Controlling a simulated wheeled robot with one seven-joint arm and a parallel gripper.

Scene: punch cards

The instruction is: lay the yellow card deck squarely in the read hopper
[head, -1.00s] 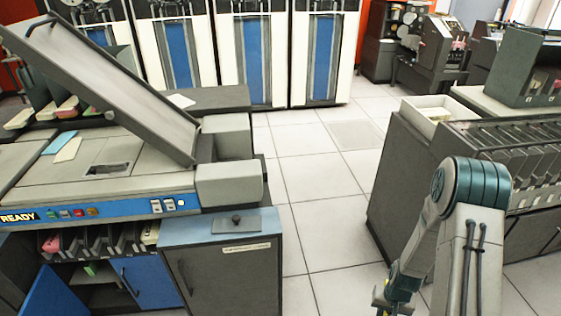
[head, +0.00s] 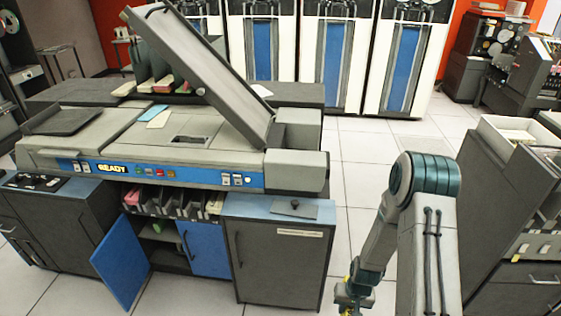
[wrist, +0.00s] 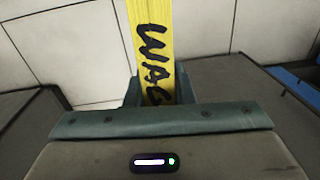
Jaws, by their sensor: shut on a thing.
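The yellow card deck (wrist: 155,45) stands out in the wrist view, with dark lettering on its face. My gripper (wrist: 158,92) is shut on it, a finger on each side. In the head view my gripper (head: 352,293) hangs low at the bottom edge, right of the machine and apart from it. The deck shows there only as small yellow bits. The grey card machine (head: 90,160) has a lit READY sign. A long slanted trough (head: 205,75) rises from its right end, which appears to be the read hopper's feed. The hopper's inside cannot be made out.
A blue cabinet door (head: 120,262) hangs open below the machine. A small plate with a knob (head: 296,208) lies on the cabinet top at the machine's right. Another grey cabinet (head: 505,215) stands on the right. Pale floor (head: 370,147) lies clear between them.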

